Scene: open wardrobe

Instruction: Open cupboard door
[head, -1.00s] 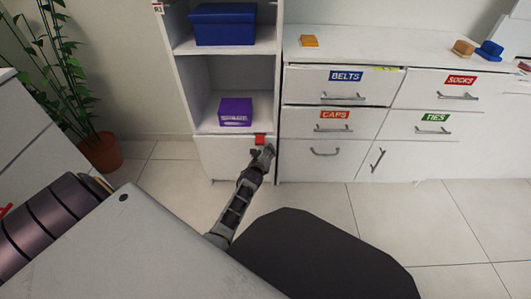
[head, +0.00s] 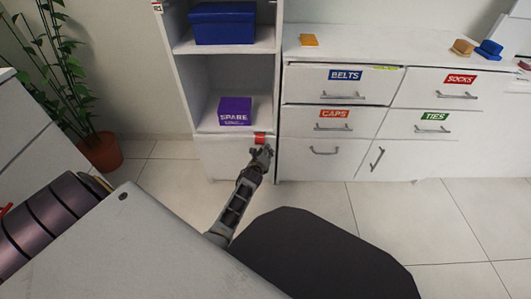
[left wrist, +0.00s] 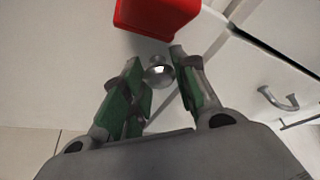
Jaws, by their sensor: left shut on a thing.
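The white cupboard door (head: 222,160) is the low panel under the tall open shelf unit. It looks closed or nearly so; I cannot tell if it stands slightly ajar. A small round metal knob (left wrist: 159,73) sits on it, under a red block-like piece (left wrist: 157,15) that also shows in the head view (head: 260,138). My left gripper (head: 262,156) is at the door's upper right corner. In the left wrist view its green-padded fingers (left wrist: 160,88) are on both sides of the knob, shut on it. My right gripper is not in view.
A purple box (head: 235,111) and a blue box (head: 224,23) stand on the shelves above. A drawer cabinet (head: 310,160) with metal handles adjoins on the right. A potted plant (head: 101,152) stands at left. The tiled floor (head: 170,180) before the door is clear.

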